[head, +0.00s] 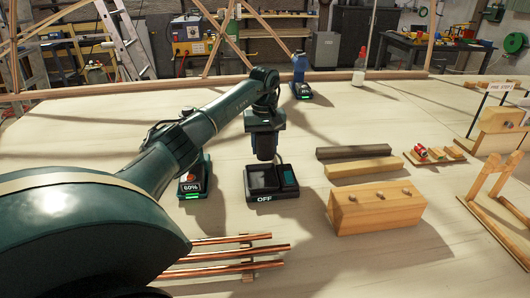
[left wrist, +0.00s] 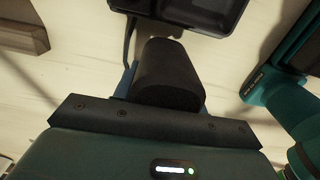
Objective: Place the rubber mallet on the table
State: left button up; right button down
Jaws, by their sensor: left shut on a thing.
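My left gripper (head: 264,146) points down above the table (head: 330,105), over the back of a black charger-like box marked OFF (head: 272,181). It is shut on a dark, rounded thing (head: 264,152). In the left wrist view this thing (left wrist: 166,72) is a plain black, thick, blunt shape between the fingers. It looks like black rubber, but no handle shows, so I cannot tell whether it is the mallet. I see no other mallet. Whether the held thing touches the box is unclear. My right gripper is not in view.
Left of the box stands a unit reading 60% (head: 192,178). Copper pipes (head: 230,256) lie in front. Right are two bars (head: 355,152), a wooden block (head: 375,207) and wooden racks (head: 495,185). A blue tool (head: 300,78) and a bottle (head: 359,68) stand behind. The table between them is bare.

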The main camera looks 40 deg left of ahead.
pick_arm(q)
notch_tip(320, 180, down, 3)
jog(key=shift+r, duration=0.2)
jog(key=shift+f, duration=0.2)
jog(key=o, duration=1.2)
